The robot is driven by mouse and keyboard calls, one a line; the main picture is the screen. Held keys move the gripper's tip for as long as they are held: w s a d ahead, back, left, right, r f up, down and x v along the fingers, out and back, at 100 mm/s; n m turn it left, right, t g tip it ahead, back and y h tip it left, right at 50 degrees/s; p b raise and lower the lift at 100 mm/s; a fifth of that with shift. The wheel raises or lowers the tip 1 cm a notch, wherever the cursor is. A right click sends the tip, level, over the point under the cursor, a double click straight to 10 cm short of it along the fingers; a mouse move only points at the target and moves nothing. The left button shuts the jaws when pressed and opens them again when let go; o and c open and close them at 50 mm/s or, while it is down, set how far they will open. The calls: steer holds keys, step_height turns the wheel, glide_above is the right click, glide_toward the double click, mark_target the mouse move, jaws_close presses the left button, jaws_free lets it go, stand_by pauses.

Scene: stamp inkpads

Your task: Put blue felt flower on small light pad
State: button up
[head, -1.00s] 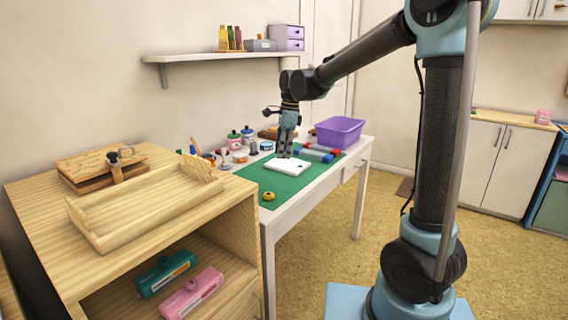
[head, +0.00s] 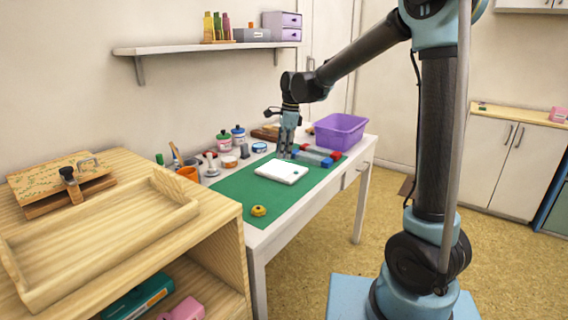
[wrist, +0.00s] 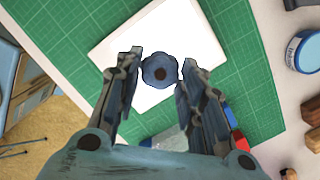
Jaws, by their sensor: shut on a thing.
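The blue felt flower (wrist: 160,71) with a dark centre is between the fingertips of my gripper in the wrist view. My gripper (wrist: 158,72) is shut on it. The light pad (wrist: 211,55) is a white square slab behind the flower in that view; the height of the flower over it is hard to tell. In the head view the white pad (head: 278,172) lies on the green mat, and my gripper (head: 286,156) points down at its far edge. The flower is too small to make out there.
Grey blocks with red and blue ends (head: 312,156) lie right of my gripper. A purple bin (head: 340,131) and several jars (head: 238,134) stand behind.

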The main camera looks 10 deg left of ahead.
mark_target(283, 168)
steer(key=shift+s+a+f, duration=0.15)
steer(key=shift+f, duration=2.25)
steer(key=shift+f, duration=0.1)
steer(key=o, duration=0.7)
steer(key=shift+c, duration=0.2)
